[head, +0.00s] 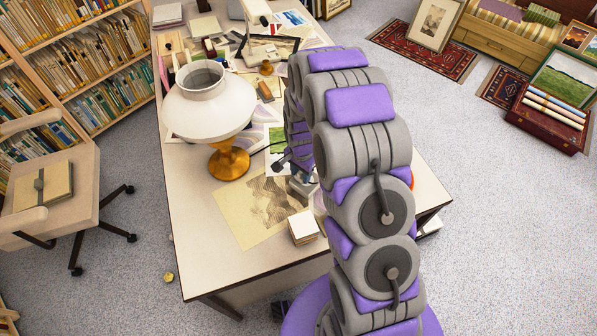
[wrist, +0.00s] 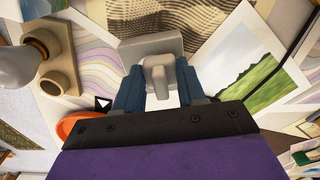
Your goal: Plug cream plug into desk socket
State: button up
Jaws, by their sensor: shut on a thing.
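My gripper (wrist: 160,90) has its two blue fingers closed on the sides of a small pale cream-grey plug (wrist: 157,72) in the wrist view. A larger pale grey block (wrist: 150,46), which looks like the desk socket, lies directly beyond the plug. The plug overlaps the block in this view, and I cannot tell whether it is in the block or just in front of it. In the head view, a small grey block shows low on the desk (head: 195,235) beside my arm. My arm hides most of the gripper and the plug there.
A white lamp (head: 210,105) with an amber base stands left of my arm. A stack of pale cards (head: 303,227) and a sepia print (head: 262,212) lie near the front. A landscape print (wrist: 250,65) and a dark cord (wrist: 303,48) are right of the gripper.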

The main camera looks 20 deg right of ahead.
jog(key=d, duration=0.3)
jog(key=shift+d, duration=0.25)
jog(key=shift+a, duration=2.45)
jog(key=shift+s+d+p, duration=0.1)
jog(key=shift+d+p, duration=0.55)
jog(key=shift+d, duration=1.25)
jog(key=shift+a, duration=0.45)
jog(key=shift+d+f, duration=0.25)
jog(key=shift+d, duration=0.1)
jog(key=shift+f, duration=0.1)
jog(key=shift+a+f, duration=0.1)
jog(key=shift+f, duration=0.05)
